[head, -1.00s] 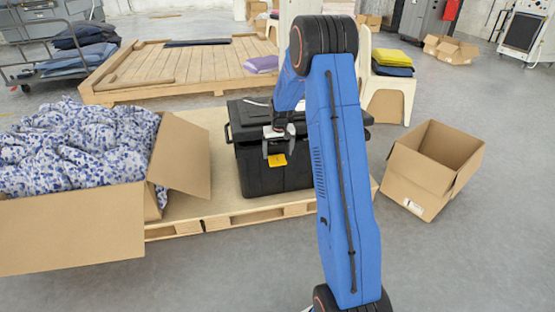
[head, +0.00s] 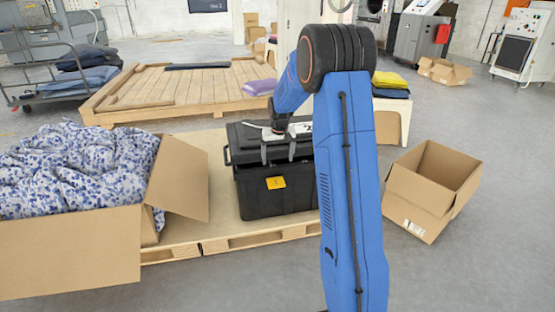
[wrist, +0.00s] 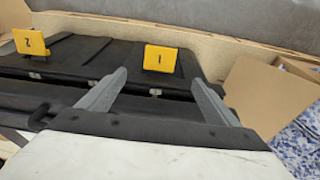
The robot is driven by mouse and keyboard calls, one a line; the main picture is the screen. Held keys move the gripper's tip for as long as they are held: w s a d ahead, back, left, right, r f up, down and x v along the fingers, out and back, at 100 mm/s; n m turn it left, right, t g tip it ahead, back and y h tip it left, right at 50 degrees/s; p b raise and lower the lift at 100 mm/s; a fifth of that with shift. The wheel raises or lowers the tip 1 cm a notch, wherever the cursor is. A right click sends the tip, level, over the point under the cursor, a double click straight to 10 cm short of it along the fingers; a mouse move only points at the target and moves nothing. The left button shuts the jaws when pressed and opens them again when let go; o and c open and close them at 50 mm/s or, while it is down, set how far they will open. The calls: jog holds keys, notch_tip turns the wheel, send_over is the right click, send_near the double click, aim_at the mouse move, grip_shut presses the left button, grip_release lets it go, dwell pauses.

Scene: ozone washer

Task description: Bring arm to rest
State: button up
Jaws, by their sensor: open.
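My gripper (head: 279,152) is open and empty in the head view, at the upper front of the black box (head: 268,196). Its two fingers point down near the lid's front edge. I cannot tell whether they touch it. In the wrist view the open fingers (wrist: 158,95) spread in front of the black box (wrist: 85,62), with nothing between them. A yellow tag marked 1 (wrist: 160,59) and a tag marked 2 (wrist: 30,41) show there. My blue arm hides the box's right side in the head view.
The black box stands on a wooden pallet (head: 222,190). A carton (head: 70,245) of blue-patterned cloth (head: 75,165) is at left. An open empty carton (head: 430,185) stands at right. A larger wooden platform (head: 190,85) lies behind. Grey floor (head: 460,270) is clear at front right.

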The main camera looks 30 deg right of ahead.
jog(key=s+a+r+n, duration=0.1)
jog(key=s+a+r, duration=0.4)
jog(key=s+r, duration=0.15)
jog(key=s+a+r+t, duration=0.1)
jog(key=s+a+r, duration=0.35)
jog(key=s, duration=0.35)
jog(key=s+a+r+n, duration=0.1)
jog(key=s+a+r, duration=0.3)
jog(key=s+r, duration=0.25)
jog(key=s+a+f, duration=0.1)
jog(key=s+a, duration=0.2)
jog(key=s, duration=1)
jog(key=s+a+f+n+t, duration=0.1)
jog(key=s+a, duration=0.3)
jog(key=s, duration=1)
jog(key=shift+a+t+y, duration=0.3)
jog(key=shift+c, duration=0.3)
